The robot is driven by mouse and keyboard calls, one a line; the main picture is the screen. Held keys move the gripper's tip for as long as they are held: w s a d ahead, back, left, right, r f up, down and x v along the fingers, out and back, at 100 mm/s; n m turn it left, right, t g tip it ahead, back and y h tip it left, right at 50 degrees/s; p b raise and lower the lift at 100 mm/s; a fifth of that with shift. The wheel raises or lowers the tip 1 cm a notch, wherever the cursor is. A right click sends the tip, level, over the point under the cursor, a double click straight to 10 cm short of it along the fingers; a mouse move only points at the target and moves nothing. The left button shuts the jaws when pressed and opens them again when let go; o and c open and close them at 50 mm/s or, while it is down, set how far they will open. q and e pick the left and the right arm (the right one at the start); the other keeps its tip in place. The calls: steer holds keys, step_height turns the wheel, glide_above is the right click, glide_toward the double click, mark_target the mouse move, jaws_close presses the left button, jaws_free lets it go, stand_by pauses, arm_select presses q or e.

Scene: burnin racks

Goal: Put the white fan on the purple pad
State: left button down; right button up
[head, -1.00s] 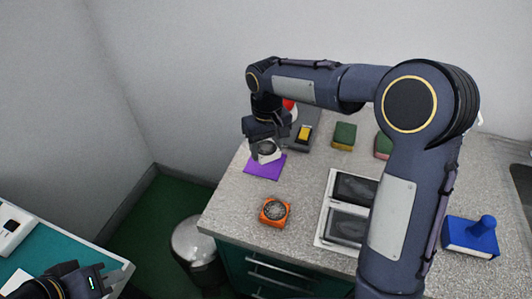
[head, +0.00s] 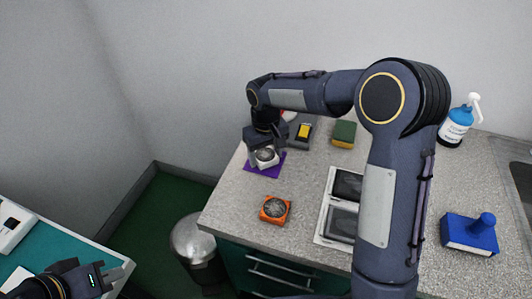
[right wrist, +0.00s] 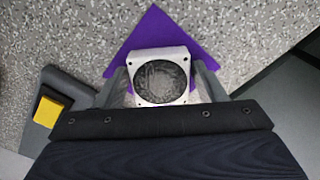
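The white fan (head: 265,157) is a small square frame with a dark round centre. It is between the fingers of my right gripper (head: 264,152), over the purple pad (head: 252,170). In the right wrist view the fan (right wrist: 160,76) sits between the two fingertips (right wrist: 160,84), which press at its sides. The purple pad (right wrist: 151,27) shows around and beyond it. I cannot tell for certain whether the fan touches the pad. My left gripper (head: 98,283) is at the lower left, away from the fan; its fingers are not clear.
An orange fan (head: 275,209) lies on the counter in front of the pad. A grey device with a yellow part (head: 303,132) stands behind it. A sponge (head: 344,134), a white-framed tray (head: 323,222), a blue block (head: 470,234) and a spray bottle (head: 457,122) are further right.

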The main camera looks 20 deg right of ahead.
mark_target(266, 156)
steer(key=shift+o, duration=1)
steer(key=shift+r, duration=0.25)
step_height(266, 156, up, 10)
steer(key=r, duration=0.1)
steer(key=s+d+r+m+t+y, duration=0.1)
steer(key=s+d+r, duration=0.1)
steer(key=s+d, duration=0.15)
steer(key=s+d+r+y, duration=0.1)
steer(key=s+d+r, duration=0.1)
steer(key=s, duration=0.2)
steer(key=s+f+m+t+y, duration=0.1)
steer(key=s+f+t, duration=0.1)
steer(key=s, duration=0.8)
steer(key=s+f+m+t, duration=0.2)
steer(key=s+f, duration=0.2)
steer(key=s, duration=0.6)
steer(key=shift+d+f+t+y+p, duration=0.15)
steer(key=shift+t+y+p, duration=0.15)
steer(key=shift+y, duration=0.1)
